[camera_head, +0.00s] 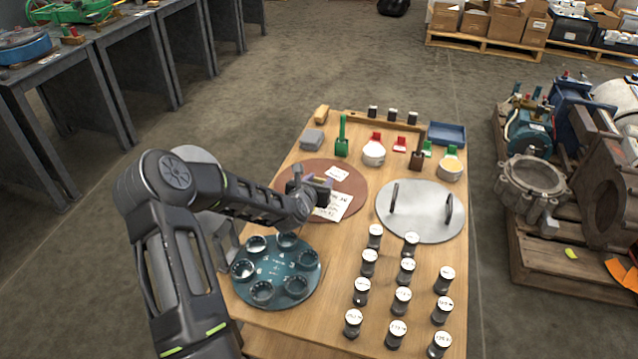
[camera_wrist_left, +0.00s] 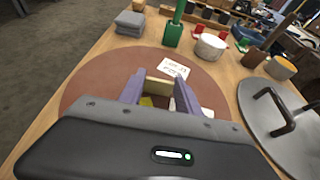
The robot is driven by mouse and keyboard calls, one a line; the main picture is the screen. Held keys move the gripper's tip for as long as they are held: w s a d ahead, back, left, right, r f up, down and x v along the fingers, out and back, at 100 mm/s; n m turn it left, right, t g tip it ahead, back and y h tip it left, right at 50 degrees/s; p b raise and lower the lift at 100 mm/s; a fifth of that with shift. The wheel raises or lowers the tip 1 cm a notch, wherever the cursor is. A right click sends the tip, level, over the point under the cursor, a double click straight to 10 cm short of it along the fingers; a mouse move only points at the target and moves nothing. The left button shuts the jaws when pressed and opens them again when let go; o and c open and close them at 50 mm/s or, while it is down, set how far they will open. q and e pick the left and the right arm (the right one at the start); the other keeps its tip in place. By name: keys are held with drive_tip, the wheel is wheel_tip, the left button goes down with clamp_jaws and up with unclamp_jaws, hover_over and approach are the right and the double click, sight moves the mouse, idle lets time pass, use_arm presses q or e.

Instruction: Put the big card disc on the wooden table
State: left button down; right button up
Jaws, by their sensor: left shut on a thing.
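The big card disc (camera_head: 285,184) is flat and red-brown, at the left side of the wooden table (camera_head: 345,290); it also fills the middle of the left wrist view (camera_wrist_left: 90,85). White printed cards (camera_head: 337,172) lie on it. My left gripper (camera_head: 322,190) is over the middle of the disc. Its purple fingers are shut on a small tan piece (camera_wrist_left: 160,87) that seems to be the disc's grip. The gripper hides part of the disc. I cannot tell whether the disc touches the tabletop or hangs just above it. My right gripper is not in view.
A grey metal disc with two handles (camera_head: 420,222) lies right of the card disc. A teal disc with round cups (camera_head: 275,268) is nearer. Several labelled cylinders (camera_head: 402,300) stand front right. A green-handled item (camera_head: 342,140) and a white pot (camera_head: 374,154) stand behind.

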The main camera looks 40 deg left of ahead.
use_arm(q)
drive_tip(key=shift+r, duration=0.1)
drive_tip(key=c, duration=0.9)
unclamp_jaws()
drive_tip(key=shift+o, duration=0.2)
drive_tip(key=shift+s+r, duration=0.15)
drive_tip(key=shift+s, duration=0.1)
drive_tip(key=p+v, duration=0.3)
drive_tip(key=v, duration=0.7)
drive_tip(key=shift+s+d+r+p, duration=0.1)
drive_tip(key=shift+s+r+p, duration=0.1)
drive_tip(key=shift+p, duration=0.15)
drive_tip(key=shift+s+d, duration=0.2)
drive_tip(key=shift+s, duration=0.25)
